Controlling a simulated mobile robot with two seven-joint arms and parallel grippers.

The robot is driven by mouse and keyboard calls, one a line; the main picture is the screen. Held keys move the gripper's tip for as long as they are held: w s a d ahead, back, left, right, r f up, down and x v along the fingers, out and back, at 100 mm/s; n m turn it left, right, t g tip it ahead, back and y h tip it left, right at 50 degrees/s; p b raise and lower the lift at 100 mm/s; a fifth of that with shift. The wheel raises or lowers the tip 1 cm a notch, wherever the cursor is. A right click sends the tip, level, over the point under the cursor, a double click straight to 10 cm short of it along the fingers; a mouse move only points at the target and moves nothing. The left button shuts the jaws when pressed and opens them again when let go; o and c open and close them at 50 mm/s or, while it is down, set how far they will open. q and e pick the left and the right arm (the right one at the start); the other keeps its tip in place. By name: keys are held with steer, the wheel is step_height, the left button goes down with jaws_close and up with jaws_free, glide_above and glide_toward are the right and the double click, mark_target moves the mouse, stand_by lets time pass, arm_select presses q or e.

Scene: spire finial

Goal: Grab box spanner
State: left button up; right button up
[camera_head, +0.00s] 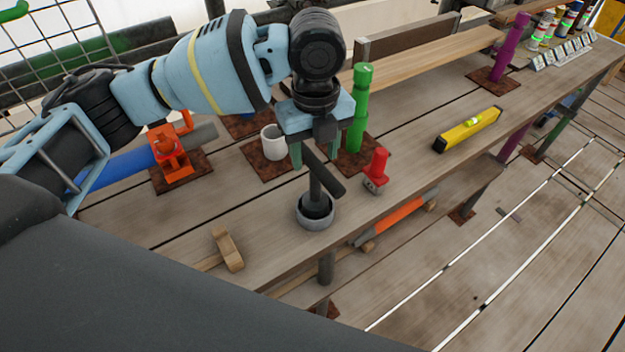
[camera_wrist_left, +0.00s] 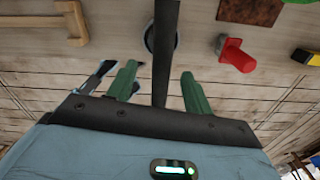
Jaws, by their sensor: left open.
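The box spanner (camera_head: 315,192) appears to be the dark upright tool with a slanted crossbar. It stands in a round grey holder (camera_head: 316,222) on the wooden bench. My left gripper (camera_head: 318,158) is directly above it, pointing down, with its green fingers apart at the height of the crossbar. In the left wrist view the dark bar (camera_wrist_left: 166,45) runs between the two open fingertips (camera_wrist_left: 159,72). I cannot tell whether either finger touches it. My right gripper is not in view.
A red tool (camera_head: 376,172) and a tall green post (camera_head: 360,110) stand to the right. A white mug (camera_head: 272,143) and an orange clamp-like object (camera_head: 170,155) are left. A wooden mallet (camera_head: 228,250) lies in front. A yellow level (camera_head: 468,130) lies on clear bench further right.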

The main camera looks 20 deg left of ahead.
mark_target(316, 179)
arm_select(q)
steer(key=shift+d+f, duration=0.1)
steer(key=shift+f, duration=3.85)
steer(key=shift+w+r, duration=0.1)
jaws_close()
